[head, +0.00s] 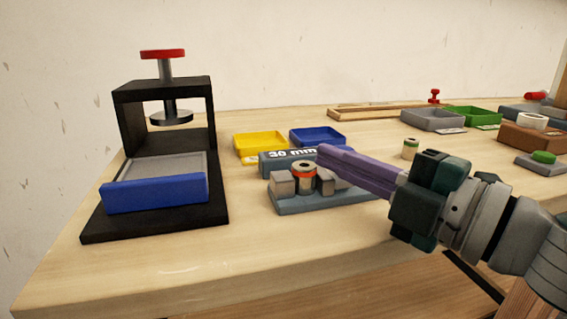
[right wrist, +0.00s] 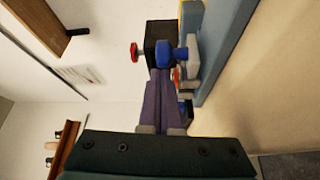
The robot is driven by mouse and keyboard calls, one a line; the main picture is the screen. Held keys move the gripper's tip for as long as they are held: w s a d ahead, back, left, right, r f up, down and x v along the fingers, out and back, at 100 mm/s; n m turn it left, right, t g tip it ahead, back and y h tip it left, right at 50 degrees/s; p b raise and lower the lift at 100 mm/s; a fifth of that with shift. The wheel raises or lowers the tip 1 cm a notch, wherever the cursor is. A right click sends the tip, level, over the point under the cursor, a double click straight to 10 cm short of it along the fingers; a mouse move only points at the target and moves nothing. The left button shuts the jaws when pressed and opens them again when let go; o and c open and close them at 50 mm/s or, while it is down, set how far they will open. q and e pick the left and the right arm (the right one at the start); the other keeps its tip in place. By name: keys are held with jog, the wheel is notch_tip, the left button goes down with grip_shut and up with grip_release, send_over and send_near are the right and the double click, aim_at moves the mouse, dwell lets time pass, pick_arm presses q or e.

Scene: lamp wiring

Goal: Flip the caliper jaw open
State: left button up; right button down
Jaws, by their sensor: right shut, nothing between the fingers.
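The caliper, a blue-grey fixture (head: 322,202) with a "30 mm" plate (head: 284,158) behind it, sits mid-table in the head view. A light grey jaw block (head: 283,184) stands on its left. Another grey part at the right is partly hidden by my fingers. My right gripper (head: 326,154) is shut and empty, its purple fingers reaching left over the fixture's right side. Contact is unclear. In the right wrist view the closed fingers (right wrist: 160,78) point up beside blue and grey parts. My left gripper is out of view.
A black press (head: 163,85) with a red knob and a blue-fronted bed stands at the left. Yellow (head: 260,145) and blue (head: 318,138) trays lie behind the fixture. Another banded cylinder (head: 410,149) stands behind my right gripper. The front left of the table is clear.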

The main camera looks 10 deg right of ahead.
jog(key=shift+d, duration=0.15)
jog(key=d, duration=0.3)
jog(key=shift+w+d+f+b, duration=0.1)
jog(key=shift+b, duration=0.25)
jog(key=shift+d, duration=0.2)
jog(key=shift+a+r, duration=0.1)
jog(key=shift+r, duration=0.1)
